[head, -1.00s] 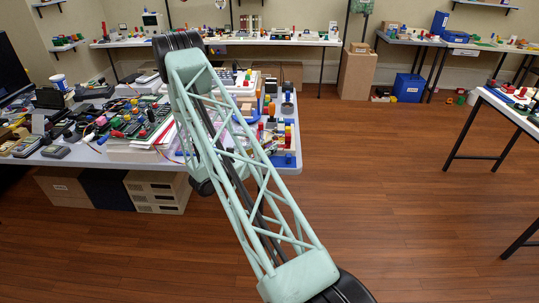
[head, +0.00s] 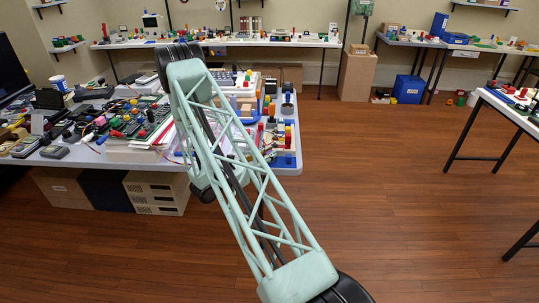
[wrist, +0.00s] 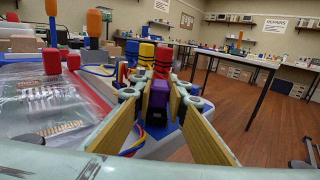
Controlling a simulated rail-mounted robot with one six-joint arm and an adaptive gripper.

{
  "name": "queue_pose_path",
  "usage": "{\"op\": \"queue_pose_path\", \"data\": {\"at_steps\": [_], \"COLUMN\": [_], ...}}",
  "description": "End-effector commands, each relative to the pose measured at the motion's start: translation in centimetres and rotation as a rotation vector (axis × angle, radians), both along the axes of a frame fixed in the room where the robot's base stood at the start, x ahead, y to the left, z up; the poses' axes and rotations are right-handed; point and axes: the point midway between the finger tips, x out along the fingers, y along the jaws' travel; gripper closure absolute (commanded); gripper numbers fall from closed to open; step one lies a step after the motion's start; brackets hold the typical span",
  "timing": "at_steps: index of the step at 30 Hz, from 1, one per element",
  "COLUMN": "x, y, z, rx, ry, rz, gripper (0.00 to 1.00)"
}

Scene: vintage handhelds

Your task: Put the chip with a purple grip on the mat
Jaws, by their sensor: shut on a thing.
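In the wrist view a purple grip (wrist: 158,95) with a dark part below it sits between the fingertips of my gripper (wrist: 155,103). My gripper is shut on this chip. The yellow finger pads run out on both sides of it. The chip is close to a blue surface with coloured pegs; I cannot tell whether it touches that surface. In the head view my gripper and the chip are hidden behind my arm. I cannot make out the mat for certain in either view.
Red pegs (wrist: 163,62) and a yellow peg (wrist: 146,54) stand just beyond the chip. A clear plastic bag (wrist: 45,105) lies at the left. In the head view the left table (head: 95,162) is crowded with devices and parts. The wooden floor (head: 400,190) at the right is clear.

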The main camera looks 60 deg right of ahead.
Motion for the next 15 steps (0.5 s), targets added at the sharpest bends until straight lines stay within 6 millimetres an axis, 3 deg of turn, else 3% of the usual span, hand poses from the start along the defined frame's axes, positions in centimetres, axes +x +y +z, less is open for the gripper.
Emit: {"op": "queue_pose_path", "data": {"at_steps": [7, 8, 9, 12, 15], "x": [-0.01, -0.01, -0.01, -0.01, -0.01], "y": [0.0, 0.0, 0.0, 0.0, 0.0], "z": [-0.34, -0.32, -0.29, -0.27, -0.27], "rx": [0.0, 0.0, 0.0, 0.0, 0.0], "ry": [0.0, 0.0, 0.0, 0.0, 0.0], "rz": [0.0, 0.0, 0.0, 0.0, 0.0], "gripper": [0.95, 0.84, 0.81, 0.72, 0.72]}}
